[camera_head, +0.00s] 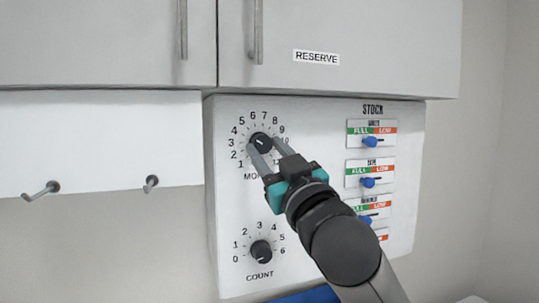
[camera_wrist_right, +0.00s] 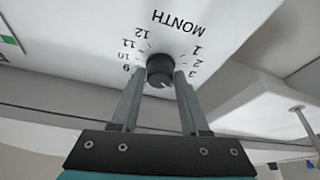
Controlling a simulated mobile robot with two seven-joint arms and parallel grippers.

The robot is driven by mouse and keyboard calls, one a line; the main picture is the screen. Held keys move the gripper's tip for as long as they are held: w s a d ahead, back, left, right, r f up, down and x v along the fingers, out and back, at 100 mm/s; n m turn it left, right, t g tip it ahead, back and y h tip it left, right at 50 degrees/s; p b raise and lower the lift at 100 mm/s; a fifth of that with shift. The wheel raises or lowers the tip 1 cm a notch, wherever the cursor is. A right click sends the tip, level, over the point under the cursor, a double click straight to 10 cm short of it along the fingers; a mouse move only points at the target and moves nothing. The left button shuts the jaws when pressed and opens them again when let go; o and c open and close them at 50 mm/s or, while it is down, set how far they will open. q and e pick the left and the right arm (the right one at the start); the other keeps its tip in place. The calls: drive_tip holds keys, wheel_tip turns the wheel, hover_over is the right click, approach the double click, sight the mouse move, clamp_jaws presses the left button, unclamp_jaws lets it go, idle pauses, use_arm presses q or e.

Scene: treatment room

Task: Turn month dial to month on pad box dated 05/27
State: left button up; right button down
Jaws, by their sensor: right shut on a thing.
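The month dial (camera_head: 262,141) is a round black knob on the white stock panel, ringed by numbers, several of them hidden by my gripper. My right gripper (camera_head: 264,145) is shut on this dial, one finger on each side. In the right wrist view the dial (camera_wrist_right: 160,66) sits between the fingertips (camera_wrist_right: 160,76), and the word MONTH appears upside down. A pale mark on the dial faces the lower right there, the upper-left side of the scale. I cannot read its exact number. No pad box is in view. My left gripper is not in view.
The count dial (camera_head: 261,250) is below the month dial. Stock sliders with blue knobs (camera_head: 369,141) line the panel's right side, the lower ones partly hidden by my arm. A RESERVE cabinet (camera_head: 350,30) overhangs the panel. Hooks (camera_head: 150,183) stick out at left.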

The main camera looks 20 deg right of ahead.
drive_tip(key=shift+a+r+m+h+p, duration=0.1)
drive_tip(key=shift+m+h+p, duration=0.1)
drive_tip(key=shift+m+h, duration=1.1)
drive_tip(key=shift+a+m+h+p, duration=0.15)
drive_tip(key=shift+m+h, duration=0.35)
drive_tip(key=shift+m, duration=1.5)
drive_tip(key=shift+d, duration=0.1)
drive_tip(key=shift+c, duration=2)
unclamp_jaws()
